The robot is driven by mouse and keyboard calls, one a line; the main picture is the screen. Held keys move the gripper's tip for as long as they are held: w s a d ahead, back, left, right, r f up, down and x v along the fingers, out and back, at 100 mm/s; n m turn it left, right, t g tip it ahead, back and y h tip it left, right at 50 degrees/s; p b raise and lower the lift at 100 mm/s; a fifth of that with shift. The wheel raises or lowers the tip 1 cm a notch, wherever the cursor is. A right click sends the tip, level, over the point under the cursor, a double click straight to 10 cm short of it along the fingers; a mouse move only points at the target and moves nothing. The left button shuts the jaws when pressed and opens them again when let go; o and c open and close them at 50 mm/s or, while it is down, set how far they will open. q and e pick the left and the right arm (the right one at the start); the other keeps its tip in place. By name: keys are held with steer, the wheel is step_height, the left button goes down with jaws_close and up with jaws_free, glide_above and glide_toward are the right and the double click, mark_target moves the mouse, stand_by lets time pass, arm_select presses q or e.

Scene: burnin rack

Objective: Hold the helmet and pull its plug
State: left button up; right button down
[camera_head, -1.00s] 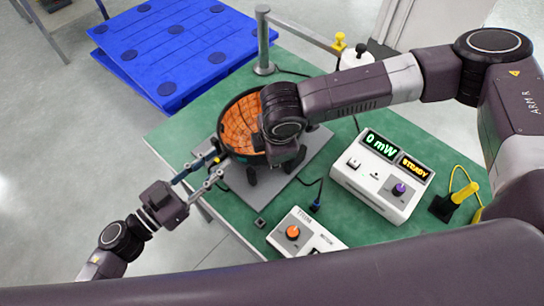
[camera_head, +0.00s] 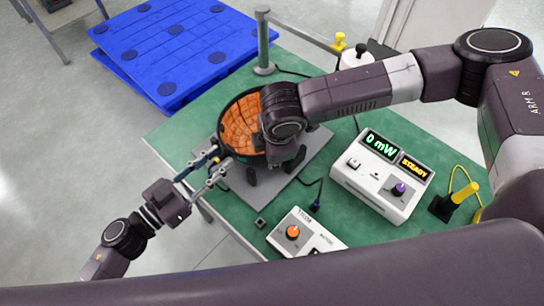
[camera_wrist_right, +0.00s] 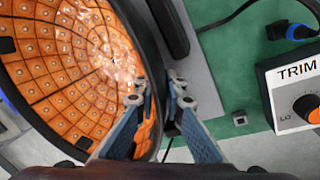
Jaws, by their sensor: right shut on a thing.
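The helmet (camera_head: 238,125) is a dark shell lined with orange tiles, open side up, over a grey plate on the green table. Its lining (camera_wrist_right: 70,50) fills the left of the right wrist view. My right gripper (camera_wrist_right: 160,98) is shut on the helmet's rim; in the head view my right wrist hides it and part of the helmet. My left gripper (camera_head: 219,160) is open, its fingertips close by the helmet's lower left edge. I cannot tell whether they touch it. I cannot pick out the helmet's plug there.
A white meter box (camera_head: 372,190) reading 0 mW and STEADY stands right of the helmet. A smaller white TRIM box (camera_head: 305,235) with an orange knob is in front. A blue cable connector (camera_head: 316,206) lies behind it. A metal post (camera_head: 263,45) stands at the back.

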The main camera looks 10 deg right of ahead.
steer(key=shift+s+d+f, duration=0.1)
stand_by(0.3)
arm_select(q)
jaws_close()
steer(key=shift+s, duration=0.1)
steer(key=shift+v, duration=2.9)
arm_select(e)
steer(key=c, duration=2)
jaws_free()
steer(key=shift+o, duration=0.3)
